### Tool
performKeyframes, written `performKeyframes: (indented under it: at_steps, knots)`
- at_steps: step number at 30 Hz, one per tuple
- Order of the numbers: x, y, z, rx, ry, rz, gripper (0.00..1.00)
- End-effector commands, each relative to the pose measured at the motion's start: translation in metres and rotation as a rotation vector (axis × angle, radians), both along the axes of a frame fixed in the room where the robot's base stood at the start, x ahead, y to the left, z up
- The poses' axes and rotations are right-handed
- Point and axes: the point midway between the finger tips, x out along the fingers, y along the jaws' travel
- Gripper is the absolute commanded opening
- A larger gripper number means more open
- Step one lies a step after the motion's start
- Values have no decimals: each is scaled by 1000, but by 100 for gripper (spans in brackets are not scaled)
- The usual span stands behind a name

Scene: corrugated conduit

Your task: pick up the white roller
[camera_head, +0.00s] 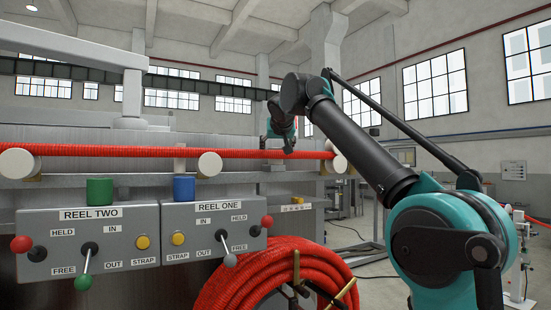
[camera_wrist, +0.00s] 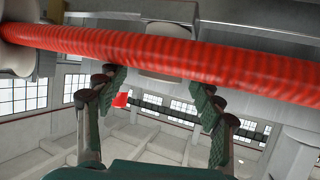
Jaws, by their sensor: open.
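Several white rollers stand along the red corrugated conduit (camera_head: 110,152): one at the far left (camera_head: 18,163), one in the middle (camera_head: 209,165) and one at the right (camera_head: 337,164). My gripper (camera_head: 277,146) is near the conduit between the middle and right rollers. In the wrist view my gripper (camera_wrist: 155,88) is open, with nothing between its fingers. The conduit (camera_wrist: 170,52) crosses in front of the fingertips there. A pale roller (camera_wrist: 20,30) shows at the upper left, partly cut off. A pale rounded part (camera_wrist: 172,66) is partly hidden behind the conduit.
Control boxes marked REEL TWO (camera_head: 85,242) and REEL ONE (camera_head: 212,217) stick out in front, with levers and knobs. A coil of red conduit (camera_head: 225,292) hangs below. A grey beam (camera_head: 75,45) runs overhead.

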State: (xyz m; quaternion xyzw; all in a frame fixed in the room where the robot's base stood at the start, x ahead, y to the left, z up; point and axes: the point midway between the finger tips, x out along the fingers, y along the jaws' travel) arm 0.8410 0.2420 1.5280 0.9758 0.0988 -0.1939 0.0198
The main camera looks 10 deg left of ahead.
Motion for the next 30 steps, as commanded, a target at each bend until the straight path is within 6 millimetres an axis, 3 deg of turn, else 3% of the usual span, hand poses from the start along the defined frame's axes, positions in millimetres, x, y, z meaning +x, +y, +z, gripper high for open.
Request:
performKeyframes:
  at_steps: [5, 12, 26, 30]
  knots:
    - [22, 5, -10, 1, 0, 0, 67]
    - [25, 6, -11, 0, 0, 0, 67]
    - [24, 6, -11, 0, 0, 0, 11]
    - [24, 6, -11, 0, 0, 0, 10]
